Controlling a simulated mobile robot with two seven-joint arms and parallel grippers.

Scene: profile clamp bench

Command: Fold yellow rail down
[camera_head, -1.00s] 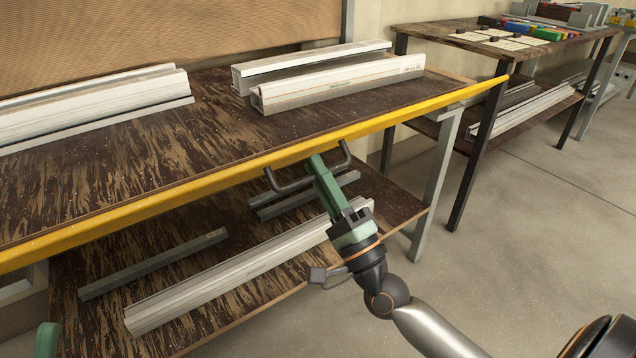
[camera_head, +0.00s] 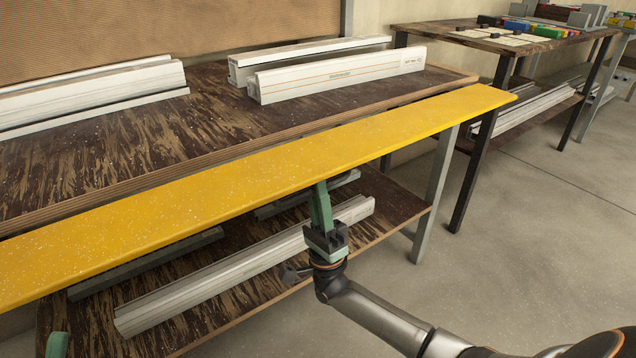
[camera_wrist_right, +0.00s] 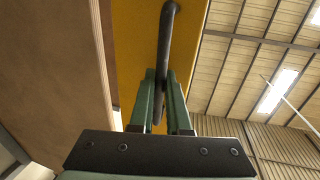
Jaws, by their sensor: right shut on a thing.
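The yellow rail (camera_head: 270,172) runs along the front edge of the bench. It is tilted outward, with its broad face showing from above. In the right wrist view its yellow face (camera_wrist_right: 137,40) fills the upper middle, with a dark bar handle (camera_wrist_right: 166,45) on it. My right gripper (camera_wrist_right: 163,100) is shut on this handle, with a green finger on each side. In the head view the right gripper (camera_head: 320,190) is under the rail, and the rail hides its fingertips and the handle. Only a small green part of my left gripper (camera_head: 57,345) shows at the bottom left.
White profiles (camera_head: 335,77) lie on the bench top (camera_head: 195,125) behind the rail. More profiles (camera_head: 240,265) lie on the lower shelf (camera_head: 395,215). A second table (camera_head: 475,40) stands at the back right. The floor (camera_head: 540,220) to the right is clear.

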